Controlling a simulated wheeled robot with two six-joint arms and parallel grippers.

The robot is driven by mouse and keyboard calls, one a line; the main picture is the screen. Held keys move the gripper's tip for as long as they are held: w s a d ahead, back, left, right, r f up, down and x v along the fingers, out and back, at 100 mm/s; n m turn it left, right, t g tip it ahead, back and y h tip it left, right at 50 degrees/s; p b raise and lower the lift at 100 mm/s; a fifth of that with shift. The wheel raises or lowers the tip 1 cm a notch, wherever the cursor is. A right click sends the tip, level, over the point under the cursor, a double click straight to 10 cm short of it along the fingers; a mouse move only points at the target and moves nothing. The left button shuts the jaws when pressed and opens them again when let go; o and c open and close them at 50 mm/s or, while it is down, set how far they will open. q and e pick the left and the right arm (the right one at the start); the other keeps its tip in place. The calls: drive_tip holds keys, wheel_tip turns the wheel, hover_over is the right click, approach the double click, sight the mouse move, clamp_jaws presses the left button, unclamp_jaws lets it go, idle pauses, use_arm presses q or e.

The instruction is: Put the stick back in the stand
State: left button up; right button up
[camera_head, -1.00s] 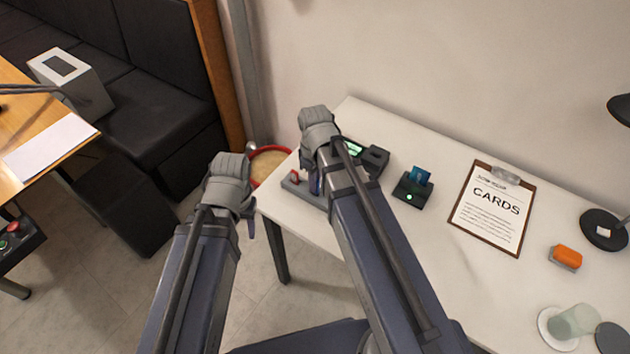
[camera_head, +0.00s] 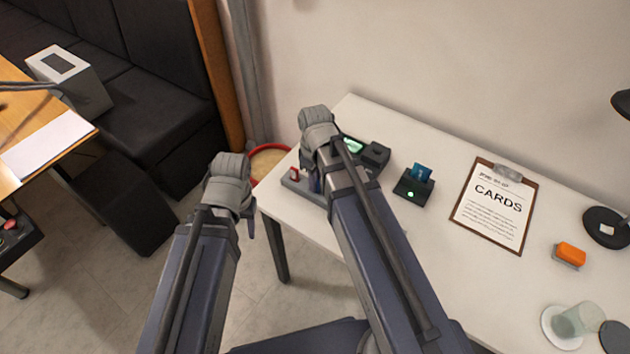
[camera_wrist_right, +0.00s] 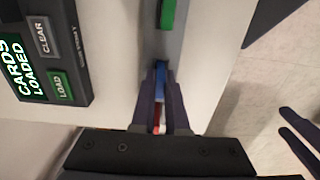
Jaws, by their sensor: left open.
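The stand is a grey bar (camera_head: 296,186) at the table's left edge, partly hidden by my right arm; it also shows in the right wrist view (camera_wrist_right: 174,45). A red stick (camera_head: 294,173) stands at its far left end. In the right wrist view, a green stick (camera_wrist_right: 167,13) stands in the bar. A blue stick (camera_wrist_right: 161,74) is between the close-set fingertips of my right gripper (camera_wrist_right: 162,92), over the bar. Whether its lower end is seated is hidden. Red shows between the fingers. My left gripper (camera_head: 249,228) is open and empty, off the table's left edge.
A console with a lit screen (camera_head: 352,146) stands beside the bar, with CLEAR and LOAD buttons (camera_wrist_right: 62,86). A small black reader (camera_head: 414,190) holds a blue card. A clipboard (camera_head: 493,207) lies further right. A red-rimmed bin (camera_head: 268,162) stands off the table's left edge.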

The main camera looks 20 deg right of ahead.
drive_tip(key=o, duration=0.5)
wheel_tip(320, 180, up, 8)
drive_tip(key=p, duration=0.7)
drive_tip(key=shift+p, duration=0.4)
wheel_tip(320, 180, up, 6)
drive_tip(key=p, duration=0.6)
drive_tip(key=shift+f, duration=0.1)
